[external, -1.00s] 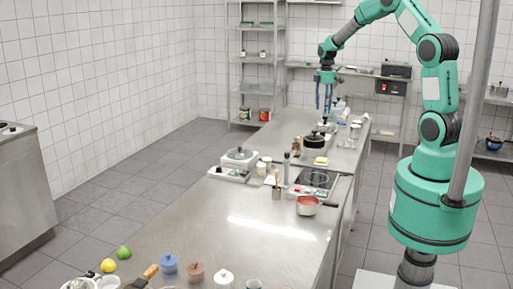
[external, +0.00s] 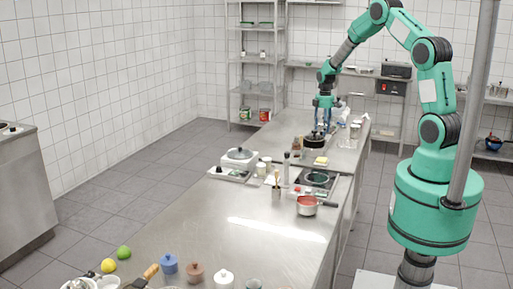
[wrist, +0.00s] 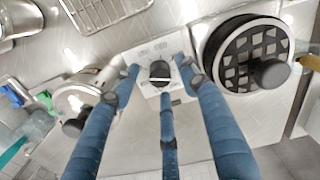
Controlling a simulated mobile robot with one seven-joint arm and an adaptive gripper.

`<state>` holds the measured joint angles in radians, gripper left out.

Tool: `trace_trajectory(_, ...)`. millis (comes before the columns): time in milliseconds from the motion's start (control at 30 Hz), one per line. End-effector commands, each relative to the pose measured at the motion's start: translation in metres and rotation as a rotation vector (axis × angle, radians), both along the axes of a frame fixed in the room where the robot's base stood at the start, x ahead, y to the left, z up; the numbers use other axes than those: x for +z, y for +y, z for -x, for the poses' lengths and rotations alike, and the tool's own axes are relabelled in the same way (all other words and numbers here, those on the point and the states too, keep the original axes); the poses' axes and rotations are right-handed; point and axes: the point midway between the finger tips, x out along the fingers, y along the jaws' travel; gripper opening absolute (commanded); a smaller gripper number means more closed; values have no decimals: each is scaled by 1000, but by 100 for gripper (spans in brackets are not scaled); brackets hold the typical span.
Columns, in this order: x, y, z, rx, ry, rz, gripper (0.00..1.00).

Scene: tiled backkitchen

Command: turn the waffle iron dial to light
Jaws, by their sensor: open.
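The dial (wrist: 160,73) is a dark round knob with a pale pointer line, on a small white panel (wrist: 146,55) in the middle of the wrist view. The panel's printed marks are too small to read. A round appliance with a dark grid-patterned top (wrist: 240,43), which looks like the waffle iron, adjoins it at right. My gripper (wrist: 158,80) is open, its three blue fingers spread around the dial. I cannot tell whether they touch it. In the external view my gripper (external: 323,117) is low over the far counter; the dial cannot be made out there.
A lidded metal pot (wrist: 75,100) stands close to the left finger in the wrist view. A wire rack (wrist: 107,8) lies above it. In the external view a red saucepan (external: 307,206) and a scale-like white appliance (external: 239,157) stand nearer on the steel counter (external: 225,205).

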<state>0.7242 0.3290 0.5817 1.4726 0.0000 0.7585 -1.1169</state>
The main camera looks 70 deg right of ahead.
Motion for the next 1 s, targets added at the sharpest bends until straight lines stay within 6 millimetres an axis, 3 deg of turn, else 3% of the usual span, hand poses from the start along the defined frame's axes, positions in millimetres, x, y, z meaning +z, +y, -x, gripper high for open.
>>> trace_trajectory(433,-8,0,0,0,0,0,44)
trace_trajectory(467,-8,0,0,0,0,0,42)
trace_trajectory(667,-8,0,0,0,0,0,2)
trace_trajectory(1000,-8,0,0,-22,0,0,0)
